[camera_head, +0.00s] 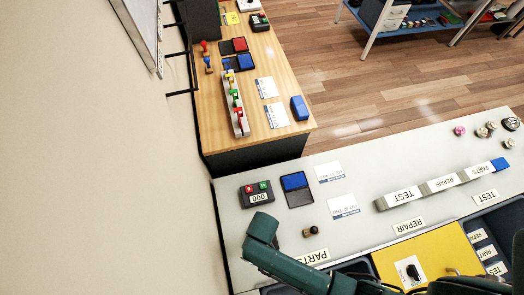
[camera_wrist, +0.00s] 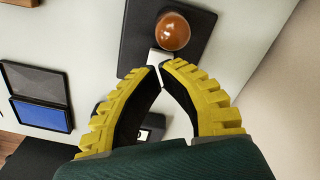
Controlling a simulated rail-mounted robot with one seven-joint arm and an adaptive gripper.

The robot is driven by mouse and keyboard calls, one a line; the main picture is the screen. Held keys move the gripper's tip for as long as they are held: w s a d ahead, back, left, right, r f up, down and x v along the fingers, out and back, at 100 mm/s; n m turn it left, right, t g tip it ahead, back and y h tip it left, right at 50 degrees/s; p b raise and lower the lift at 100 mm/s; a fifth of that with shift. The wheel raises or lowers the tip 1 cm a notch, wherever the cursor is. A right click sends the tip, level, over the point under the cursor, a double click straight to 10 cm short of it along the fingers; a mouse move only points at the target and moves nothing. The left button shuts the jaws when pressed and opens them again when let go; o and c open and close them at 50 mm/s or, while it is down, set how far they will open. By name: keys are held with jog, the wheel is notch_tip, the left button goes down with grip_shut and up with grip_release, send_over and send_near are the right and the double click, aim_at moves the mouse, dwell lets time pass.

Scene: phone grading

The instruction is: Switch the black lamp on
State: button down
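The black lamp (camera_wrist: 138,36) shows in the wrist view as a dark flat base with an orange-brown dome (camera_wrist: 173,31), which looks unlit. A small white piece (camera_wrist: 160,56), perhaps its switch, is on the base below the dome. My gripper (camera_wrist: 160,67) has yellow ridged fingers with their tips brought together and nothing visibly held. The tips are right at the white piece; I cannot tell whether they touch it. In the head view my arm covers the place of the lamp and of my fingertips.
A counter (camera_head: 257,196) with red and green buttons stands beside an open blue ink pad (camera_head: 296,181). A stamp (camera_head: 310,232) stands nearby. A sorting bar (camera_head: 402,194) and a yellow drawer (camera_head: 440,250) are to the right. The wall (camera_wrist: 295,100) is close on the wrist view's right.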

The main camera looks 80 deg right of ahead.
jog(key=shift+f+b, duration=1.15)
jog(key=shift+f, duration=0.7)
dwell(0.9)
jog(key=shift+r, duration=0.1)
notch_tip(320, 180, up, 7)
jog(key=p, duration=0.8)
